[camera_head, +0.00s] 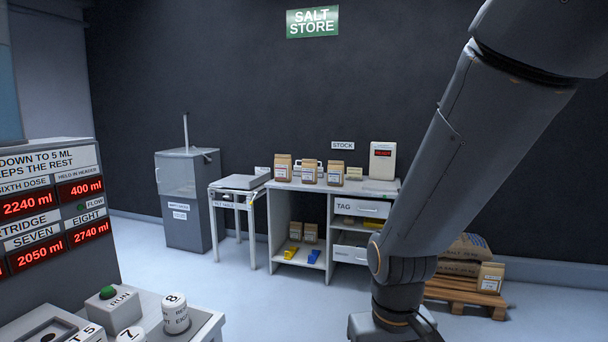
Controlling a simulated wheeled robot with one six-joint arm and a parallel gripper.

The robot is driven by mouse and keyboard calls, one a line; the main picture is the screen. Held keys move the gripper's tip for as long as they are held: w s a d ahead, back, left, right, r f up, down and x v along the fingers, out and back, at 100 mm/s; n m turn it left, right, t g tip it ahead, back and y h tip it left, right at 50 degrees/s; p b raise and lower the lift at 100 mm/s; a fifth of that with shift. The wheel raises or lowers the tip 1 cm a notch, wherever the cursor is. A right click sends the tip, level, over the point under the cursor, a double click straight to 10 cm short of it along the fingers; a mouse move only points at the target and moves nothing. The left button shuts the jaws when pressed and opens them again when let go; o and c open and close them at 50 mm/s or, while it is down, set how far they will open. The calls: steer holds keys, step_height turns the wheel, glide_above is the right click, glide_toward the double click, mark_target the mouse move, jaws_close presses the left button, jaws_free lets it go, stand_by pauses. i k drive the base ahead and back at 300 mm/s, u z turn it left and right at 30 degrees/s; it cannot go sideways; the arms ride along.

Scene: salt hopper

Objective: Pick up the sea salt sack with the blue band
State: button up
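Several small brown sacks with white labels show in the head view. Three stand in a row on the stock bench: a left sack (283,168), a middle sack (309,172) and a right sack (335,174). Two more sacks (296,231) stand on the bench's lower shelf. Another small sack (490,278) stands at the right end of the pallet. Their label bands are too small for me to tell surely which one is blue. My arm crosses the right side of the view, and my gripper is out of view.
A wooden pallet (463,293) bears large sacks, partly behind my arm. A side table (230,201) and grey cabinet (183,218) stand left. A control panel is near left. Middle floor is clear.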

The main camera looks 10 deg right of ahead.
mark_target(336, 168)
steer(key=i, duration=3.35)
steer(key=u, duration=1.65)
steer(key=i, duration=0.3)
steer(key=z, duration=2)
